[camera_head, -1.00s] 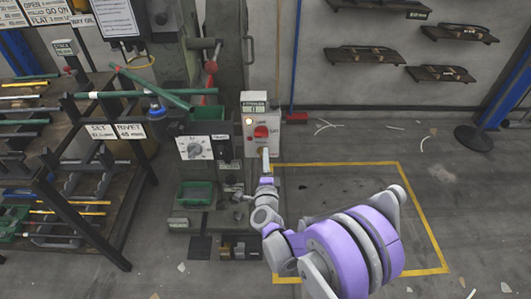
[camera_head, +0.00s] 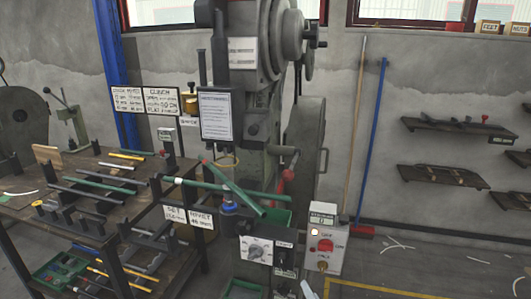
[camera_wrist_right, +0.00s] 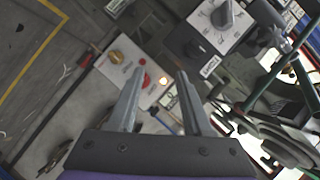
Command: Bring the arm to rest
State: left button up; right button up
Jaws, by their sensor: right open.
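My right gripper (camera_wrist_right: 158,85) shows in the wrist view with its two grey fingers apart and nothing between them. In the head view only a small light tip of the right gripper (camera_head: 308,289) shows at the bottom edge, below and left of the white control box. The control box (camera_head: 328,259) has a red knob, a lit lamp and a small display. The box also shows beyond the fingers in the wrist view (camera_wrist_right: 119,75), with its yellow and red knobs. The rest of my right arm is out of the head view. My left gripper is not in view.
The green rivet press (camera_head: 267,90) stands behind the control box, with a dial panel (camera_head: 257,250) beside the box. A workbench (camera_head: 130,185) with rods is at left. Wall shelves (camera_head: 445,175) are at right. Open floor (camera_head: 440,275) lies at lower right.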

jog(key=s+d+f+n+g+h, duration=0.1)
jog(key=s+d+f+n+g, duration=0.15)
jog(key=s, duration=0.75)
jog(key=s+d+f+n+g, duration=0.1)
jog(key=s+f+n+g, duration=0.25)
jog(key=s, duration=0.55)
jog(key=s+d+f+n+g+h, duration=0.15)
jog(key=s+n+g, duration=0.25)
jog(key=s, duration=0.6)
pick_arm(q)
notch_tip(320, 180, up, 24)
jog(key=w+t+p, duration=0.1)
jog(key=p, duration=1.9)
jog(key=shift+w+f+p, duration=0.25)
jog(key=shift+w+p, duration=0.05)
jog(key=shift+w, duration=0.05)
pick_arm(e)
notch_tip(320, 180, up, 23)
jog(key=w+t, duration=0.1)
jog(key=w, duration=0.1)
jog(key=shift+w+d+r, duration=0.15)
jog(key=shift+r, duration=0.05)
